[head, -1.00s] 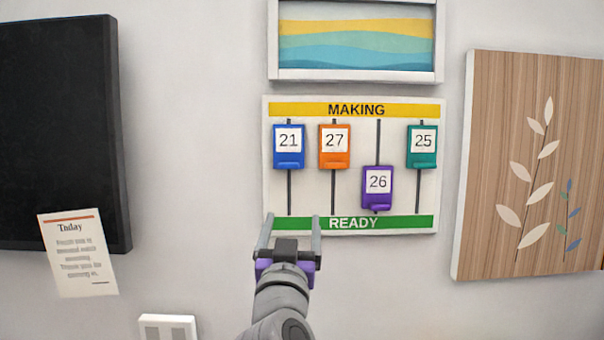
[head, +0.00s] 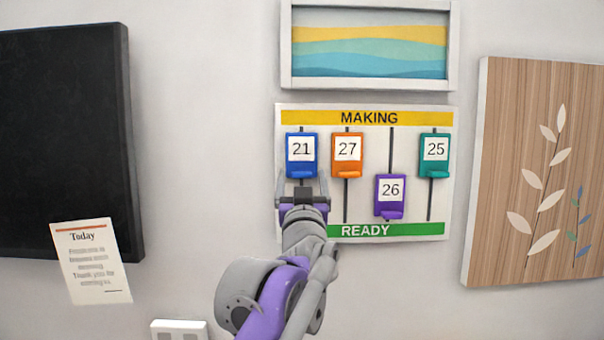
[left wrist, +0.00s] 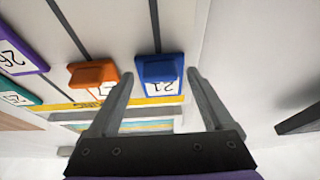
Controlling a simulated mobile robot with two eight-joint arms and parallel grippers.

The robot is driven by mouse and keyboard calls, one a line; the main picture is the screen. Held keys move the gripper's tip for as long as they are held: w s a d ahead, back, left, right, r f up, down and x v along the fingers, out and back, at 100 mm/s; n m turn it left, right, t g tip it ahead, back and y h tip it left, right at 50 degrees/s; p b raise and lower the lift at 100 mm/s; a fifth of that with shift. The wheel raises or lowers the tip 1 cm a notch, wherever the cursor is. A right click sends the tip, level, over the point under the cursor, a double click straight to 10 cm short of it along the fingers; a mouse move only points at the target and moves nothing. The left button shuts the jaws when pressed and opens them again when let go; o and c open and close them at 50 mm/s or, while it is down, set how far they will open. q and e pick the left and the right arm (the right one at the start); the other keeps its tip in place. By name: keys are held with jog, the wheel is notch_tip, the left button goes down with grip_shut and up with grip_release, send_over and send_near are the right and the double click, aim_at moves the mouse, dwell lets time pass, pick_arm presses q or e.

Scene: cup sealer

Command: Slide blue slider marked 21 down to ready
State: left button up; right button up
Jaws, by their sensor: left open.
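The blue slider marked 21 (head: 301,153) is at the top of its track, near the yellow MAKING band (head: 368,118). My left gripper (head: 302,182) is open just below the slider's lower part, its fingers pointing up at the board. In the left wrist view the blue slider (left wrist: 159,70) shows beyond and between the two open fingers (left wrist: 160,95). I see no grip on it. The green READY band (head: 392,231) runs along the board's bottom, its left end hidden by my arm. My right gripper is out of view.
Orange slider 27 (head: 347,152) is close beside at the top, with green slider 25 (head: 434,155) high at the far right. Purple slider 26 (head: 390,196) is low, near the READY band. A framed picture (head: 370,84) hangs above. A dark panel (head: 70,140) is at the left.

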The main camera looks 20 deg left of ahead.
pick_arm(q)
jog(key=shift+w+a+r, duration=0.1)
jog(key=shift+w+a, duration=0.05)
jog(key=shift+w, duration=0.15)
grip_shut()
dwell(0.5)
